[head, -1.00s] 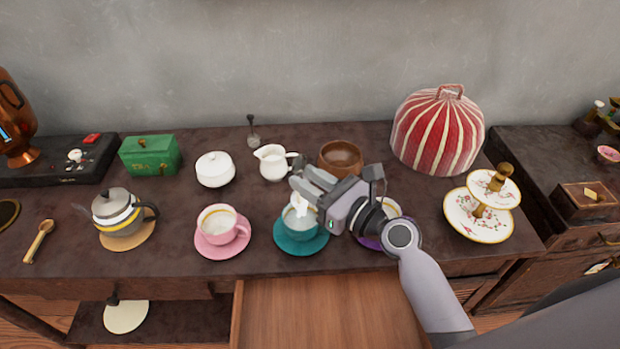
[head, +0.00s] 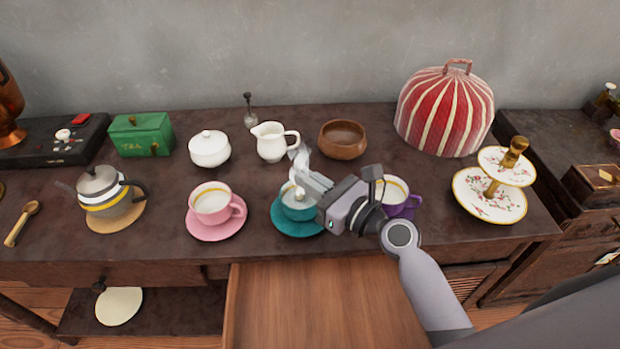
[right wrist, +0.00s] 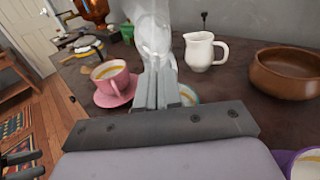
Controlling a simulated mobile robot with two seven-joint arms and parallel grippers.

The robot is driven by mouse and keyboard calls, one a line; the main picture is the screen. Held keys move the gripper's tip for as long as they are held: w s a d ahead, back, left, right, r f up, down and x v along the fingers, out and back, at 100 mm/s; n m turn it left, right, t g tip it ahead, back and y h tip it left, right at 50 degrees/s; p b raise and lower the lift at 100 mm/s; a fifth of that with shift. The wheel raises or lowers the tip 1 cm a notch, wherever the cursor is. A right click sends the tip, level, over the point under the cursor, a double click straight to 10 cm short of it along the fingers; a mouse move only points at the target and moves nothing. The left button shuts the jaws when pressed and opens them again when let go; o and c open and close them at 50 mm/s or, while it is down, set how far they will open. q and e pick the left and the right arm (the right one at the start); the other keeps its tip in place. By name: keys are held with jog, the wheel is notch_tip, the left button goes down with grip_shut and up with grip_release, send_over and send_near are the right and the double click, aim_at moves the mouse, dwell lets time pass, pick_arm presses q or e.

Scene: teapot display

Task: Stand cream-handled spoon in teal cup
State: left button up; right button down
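The teal cup (head: 298,208) stands on its teal saucer (head: 284,222) near the front of the table, with pale steam rising from it. My right gripper (head: 304,187) reaches in from the right, its fingertips just over the cup's rim. In the right wrist view the fingers (right wrist: 164,92) look close together, and they hide most of the cup behind them. A small pale shape shows under the fingertips. I cannot tell whether it is the cream-handled spoon or steam, so I cannot tell what is between the fingers.
A pink cup (head: 212,205) stands left of the teal cup and a purple cup (head: 398,205) right of it, close to my gripper. Behind are a white jug (head: 271,142) and a brown bowl (head: 343,141). An open wooden drawer (head: 320,305) juts out in front, its visible floor bare.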

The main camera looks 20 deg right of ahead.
jog(key=shift+f, duration=0.25)
jog(key=c, duration=1.2)
grip_release()
jog(key=shift+v, duration=3.6)
